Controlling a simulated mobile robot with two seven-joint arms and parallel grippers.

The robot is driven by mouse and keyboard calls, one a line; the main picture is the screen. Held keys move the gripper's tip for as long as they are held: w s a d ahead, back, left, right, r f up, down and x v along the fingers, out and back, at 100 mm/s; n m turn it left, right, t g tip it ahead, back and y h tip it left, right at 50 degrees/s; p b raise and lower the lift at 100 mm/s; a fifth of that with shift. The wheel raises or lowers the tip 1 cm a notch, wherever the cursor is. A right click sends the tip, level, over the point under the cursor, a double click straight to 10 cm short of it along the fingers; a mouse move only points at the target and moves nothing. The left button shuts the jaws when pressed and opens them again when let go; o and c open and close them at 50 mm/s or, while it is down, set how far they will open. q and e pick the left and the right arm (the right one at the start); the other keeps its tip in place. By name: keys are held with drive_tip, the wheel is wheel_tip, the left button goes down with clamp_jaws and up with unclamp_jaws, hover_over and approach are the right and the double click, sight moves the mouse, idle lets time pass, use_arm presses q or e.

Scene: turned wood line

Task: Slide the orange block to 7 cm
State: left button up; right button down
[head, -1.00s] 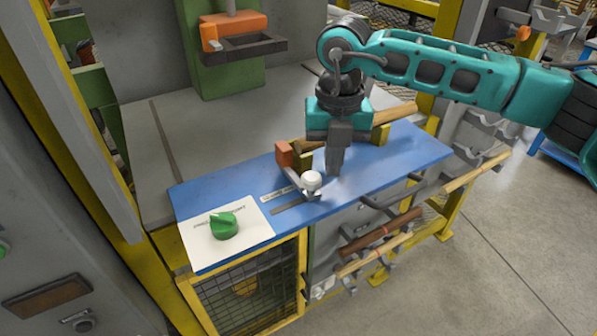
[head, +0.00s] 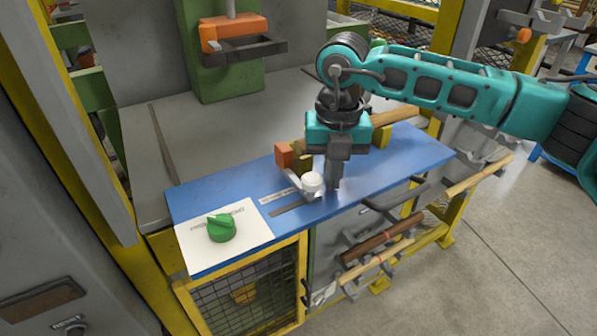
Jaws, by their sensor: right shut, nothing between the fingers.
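The orange block (head: 283,156) stands on the blue board (head: 335,207), behind a white round knob (head: 312,182) on a grey bracket. A scale strip (head: 278,196) and a dark slot (head: 288,209) lie to the left of the knob; the scale's figures are too small to read. My right gripper (head: 334,186) is shut and empty, pointing down just right of the knob with its tips close to the board. I cannot tell whether it touches the knob. My left gripper is not in view.
A green dial (head: 221,228) sits on a white plate at the board's left end. A turned wood piece (head: 393,116) lies behind my right gripper. Wooden rods (head: 381,237) rest on hooks below the front edge. The grey bench top (head: 220,140) behind is mostly clear.

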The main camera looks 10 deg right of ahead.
sight(317, 175)
drive_tip(key=shift+s+a, duration=0.3)
drive_tip(key=shift+a, duration=0.5)
drive_tip(key=shift+s+a, duration=0.25)
drive_tip(key=shift+a, duration=0.5)
idle(0.8)
wheel_tip(317, 175, up, 7)
drive_tip(key=d+p, duration=0.1)
drive_tip(key=p, duration=0.3)
drive_tip(key=shift+w, duration=0.2)
idle(0.6)
drive_tip(key=shift+s+d, duration=0.1)
